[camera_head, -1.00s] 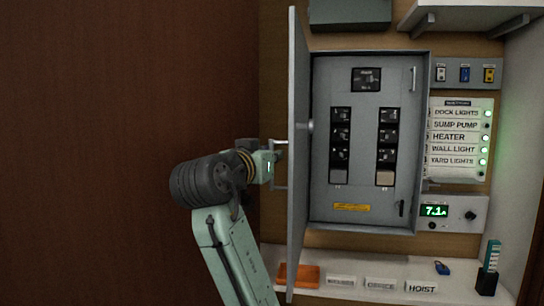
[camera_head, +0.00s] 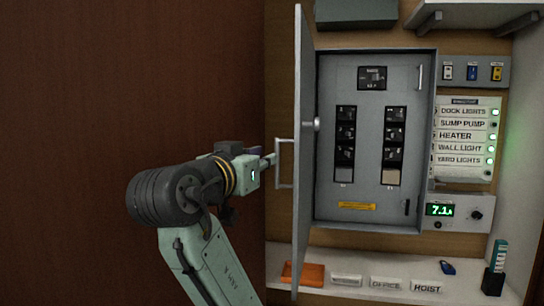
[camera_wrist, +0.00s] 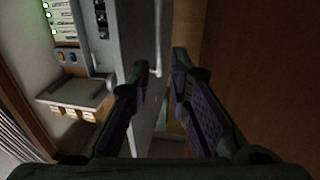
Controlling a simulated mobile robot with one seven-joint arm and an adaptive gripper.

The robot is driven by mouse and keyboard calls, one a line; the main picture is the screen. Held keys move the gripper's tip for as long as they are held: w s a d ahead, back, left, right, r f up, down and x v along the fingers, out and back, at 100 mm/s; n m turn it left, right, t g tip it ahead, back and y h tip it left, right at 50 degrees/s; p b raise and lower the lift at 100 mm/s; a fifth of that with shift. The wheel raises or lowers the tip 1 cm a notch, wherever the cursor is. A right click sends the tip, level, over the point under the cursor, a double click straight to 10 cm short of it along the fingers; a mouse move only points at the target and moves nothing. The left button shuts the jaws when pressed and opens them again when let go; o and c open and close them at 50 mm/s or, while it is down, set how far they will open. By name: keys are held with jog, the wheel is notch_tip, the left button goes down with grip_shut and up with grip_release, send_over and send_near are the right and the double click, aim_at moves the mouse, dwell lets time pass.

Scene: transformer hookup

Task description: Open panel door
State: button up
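The grey panel door (camera_head: 304,110) stands swung open, seen nearly edge-on, to the left of the electrical panel (camera_head: 363,130). Its pale bar handle (camera_head: 284,163) is on the door's left-facing side. My gripper (camera_head: 272,160) is just left of the handle; whether it touches cannot be told from the head view. In the wrist view my gripper (camera_wrist: 159,72) has its two dark fingers spread apart, with nothing clearly held. The handle (camera_wrist: 157,52) shows beyond and between the fingertips there. The door (camera_wrist: 142,40) fills the upper middle.
A shelf (camera_head: 400,268) below the panel carries an orange tray (camera_head: 303,273), label plates and a dark holder (camera_head: 493,283). Labelled indicators (camera_head: 466,138) and a green display (camera_head: 440,210) are right of the panel. A brown wall (camera_head: 100,80) fills the left; space before it is open.

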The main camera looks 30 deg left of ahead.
jog(key=s, duration=0.4)
jog(key=shift+s+d, duration=0.1)
jog(key=shift+d, duration=0.1)
jog(key=shift+f, duration=0.1)
dwell(0.3)
